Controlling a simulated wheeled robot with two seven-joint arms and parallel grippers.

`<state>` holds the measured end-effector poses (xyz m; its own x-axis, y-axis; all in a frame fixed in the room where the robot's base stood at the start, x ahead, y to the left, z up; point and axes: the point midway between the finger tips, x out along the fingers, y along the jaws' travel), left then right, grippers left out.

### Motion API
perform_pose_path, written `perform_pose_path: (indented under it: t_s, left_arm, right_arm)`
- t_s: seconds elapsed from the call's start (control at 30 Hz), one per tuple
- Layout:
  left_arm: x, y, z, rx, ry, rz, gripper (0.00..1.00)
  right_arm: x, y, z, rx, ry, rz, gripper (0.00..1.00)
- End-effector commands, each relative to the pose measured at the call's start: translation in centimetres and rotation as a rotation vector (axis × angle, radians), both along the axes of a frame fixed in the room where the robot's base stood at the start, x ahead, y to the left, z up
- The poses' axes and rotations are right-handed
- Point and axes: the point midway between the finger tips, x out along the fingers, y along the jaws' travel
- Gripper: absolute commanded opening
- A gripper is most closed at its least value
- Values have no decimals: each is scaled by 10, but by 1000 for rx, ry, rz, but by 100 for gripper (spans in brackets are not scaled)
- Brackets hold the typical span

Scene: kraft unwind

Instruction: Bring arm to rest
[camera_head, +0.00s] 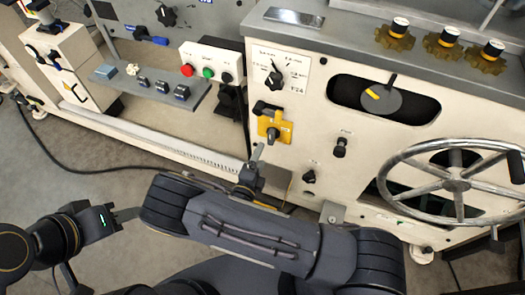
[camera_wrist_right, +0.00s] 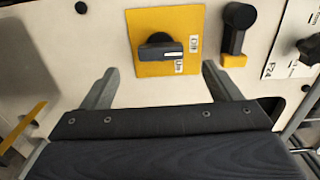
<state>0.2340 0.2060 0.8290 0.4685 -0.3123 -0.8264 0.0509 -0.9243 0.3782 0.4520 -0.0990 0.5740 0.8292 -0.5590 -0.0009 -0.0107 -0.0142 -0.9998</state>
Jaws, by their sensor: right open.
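A yellow plate with a black rotary switch (camera_head: 274,127) is on the front of the cream machine. It also shows in the right wrist view as the yellow plate (camera_wrist_right: 167,62), with its dark knob lying level. My right gripper (camera_wrist_right: 157,84) is open and empty, its two fingers spread below the plate with a clear gap between them. In the head view the right gripper (camera_head: 258,168) is just below the switch, partly hidden by my own arm. My left gripper (camera_head: 127,214) is at the lower left, over the floor and away from the machine; its jaw opening cannot be made out.
A handwheel (camera_head: 458,183) sticks out at the right. A red, green and black button box (camera_head: 210,64) is left of the switch. Brass knobs (camera_head: 442,44) stand on the top ledge. A black cable (camera_head: 75,170) lies on the floor, which is otherwise open at the left.

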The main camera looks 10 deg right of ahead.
Motion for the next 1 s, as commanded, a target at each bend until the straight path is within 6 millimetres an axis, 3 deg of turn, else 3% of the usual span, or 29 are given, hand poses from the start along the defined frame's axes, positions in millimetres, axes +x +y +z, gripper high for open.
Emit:
perform_pose_path:
  t_s: [0.63,0.8,1.0]
  left_arm:
    - [0,0,0,0,0,0,36]
    - [0,0,0,0,0,0,36]
    - [0,0,0,0,0,0,36]
  right_arm:
    - [-2,-5,6,53,-15,-45,84]
    - [-14,-41,35,351,-111,-319,84]
    - [-53,-91,72,826,-346,-818,84]
